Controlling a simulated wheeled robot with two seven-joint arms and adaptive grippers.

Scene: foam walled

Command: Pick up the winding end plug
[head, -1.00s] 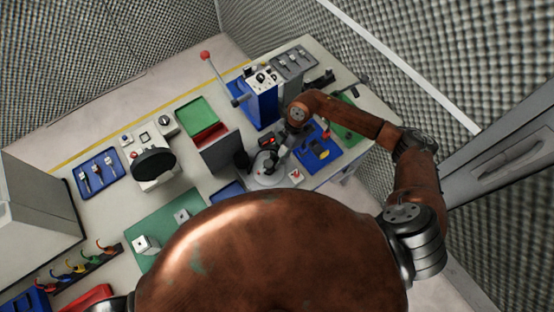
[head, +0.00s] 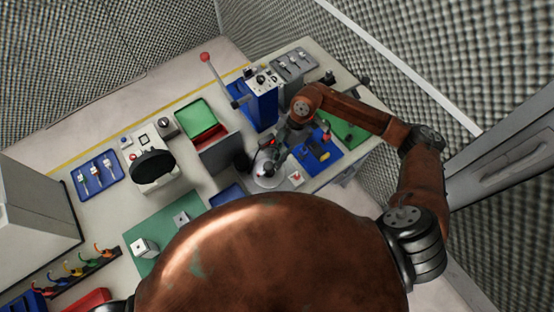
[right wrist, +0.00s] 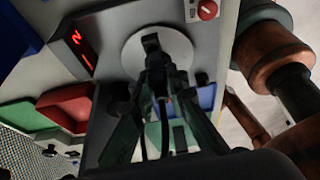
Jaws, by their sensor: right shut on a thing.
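My right gripper (head: 275,160) is over the round light-grey disc (head: 268,180) of a machine with a red lit display. In the right wrist view its fingers (right wrist: 156,70) close together on a small dark piece (right wrist: 151,42), which I take to be the winding end plug. The disc (right wrist: 168,48) lies behind that piece; I cannot tell whether they touch. The fingers hide most of the piece. In the head view it is too small to make out. My left gripper is not in view.
A blue mat (head: 318,155) with small parts lies right of the gripper. A red bin (head: 213,134) and a blue machine (head: 262,108) stand behind it. A red knob (right wrist: 207,10) is beside the disc. A green mat (head: 155,226) lies to the left.

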